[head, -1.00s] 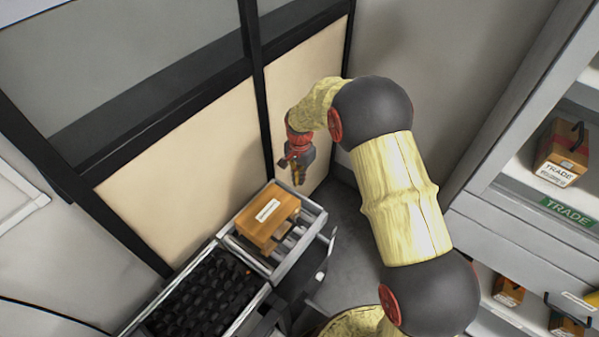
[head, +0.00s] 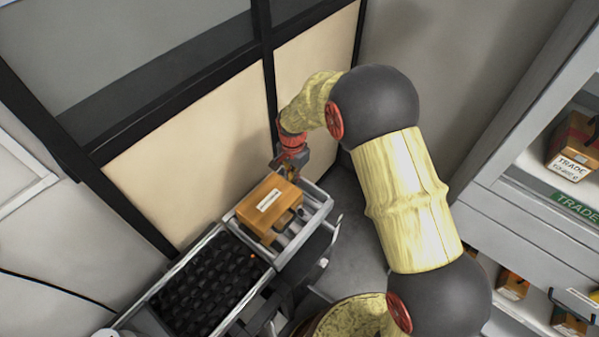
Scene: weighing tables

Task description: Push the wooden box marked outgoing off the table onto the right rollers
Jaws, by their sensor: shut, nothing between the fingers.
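The wooden box (head: 262,216) is orange-brown with a white label on top, whose writing is too small to read. It sits on the grey-framed rollers (head: 318,212), just beyond the dark studded table section (head: 212,284). Several bare rollers show to its right. My gripper (head: 291,174) is shut and empty, pointing down at the far end of the box, close to its upper right corner. I cannot tell whether the fingertips touch the box.
A cream-panelled wall with dark posts (head: 185,152) runs close along the left and far side. Open floor (head: 345,235) shows between the rollers and my arm.

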